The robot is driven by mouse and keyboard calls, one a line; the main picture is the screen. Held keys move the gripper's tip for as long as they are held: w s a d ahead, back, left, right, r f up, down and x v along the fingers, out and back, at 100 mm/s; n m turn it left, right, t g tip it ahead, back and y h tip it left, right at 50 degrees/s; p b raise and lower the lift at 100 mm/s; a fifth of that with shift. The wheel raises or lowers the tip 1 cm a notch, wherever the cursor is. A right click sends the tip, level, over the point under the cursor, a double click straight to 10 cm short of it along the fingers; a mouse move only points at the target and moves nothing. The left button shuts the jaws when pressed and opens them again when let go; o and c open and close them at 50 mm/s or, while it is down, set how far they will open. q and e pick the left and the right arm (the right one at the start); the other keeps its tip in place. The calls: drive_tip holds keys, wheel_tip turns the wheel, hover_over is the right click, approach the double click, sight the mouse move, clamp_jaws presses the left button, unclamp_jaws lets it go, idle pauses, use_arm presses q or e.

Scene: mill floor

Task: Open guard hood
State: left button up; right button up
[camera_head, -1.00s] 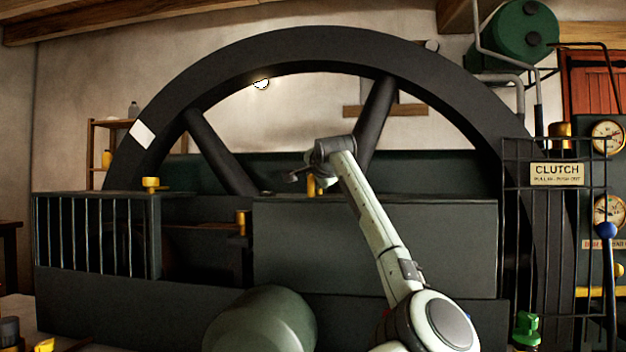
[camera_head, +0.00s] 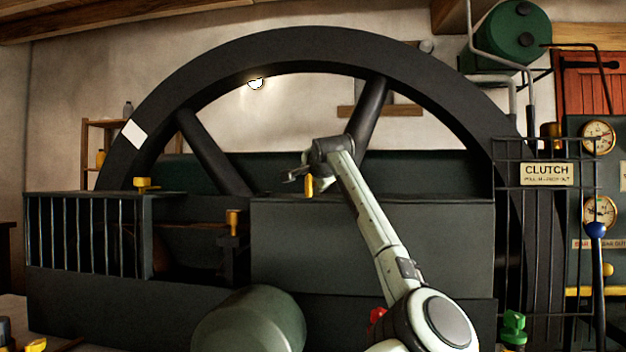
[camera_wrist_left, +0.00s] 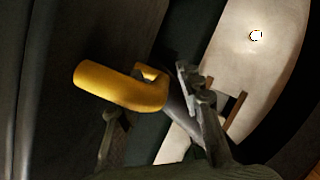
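The dark green box-shaped guard hood (camera_head: 370,240) stands in front of the flywheel, and its lid looks closed. A yellow handle (camera_head: 309,186) sits at its top edge. It shows large in the left wrist view as a hooked yellow bar (camera_wrist_left: 120,90). My left gripper (camera_head: 294,176) is at the end of the pale arm, right by the handle. In the left wrist view its two fingers (camera_wrist_left: 152,100) are apart, with the handle's bent end seen between them. I cannot tell whether they touch it. My right gripper is not in view.
The large dark flywheel (camera_head: 300,45) rises behind the hood. A barred guard (camera_head: 90,235) with a yellow knob (camera_head: 142,183) stands left. The clutch cage (camera_head: 545,225) and a blue-knobbed lever (camera_head: 597,260) stand right. A rounded green casing (camera_head: 250,322) is in front.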

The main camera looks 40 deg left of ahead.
use_arm(q)
drive_tip(key=v, duration=1.2)
drive_tip(key=shift+s, duration=0.1)
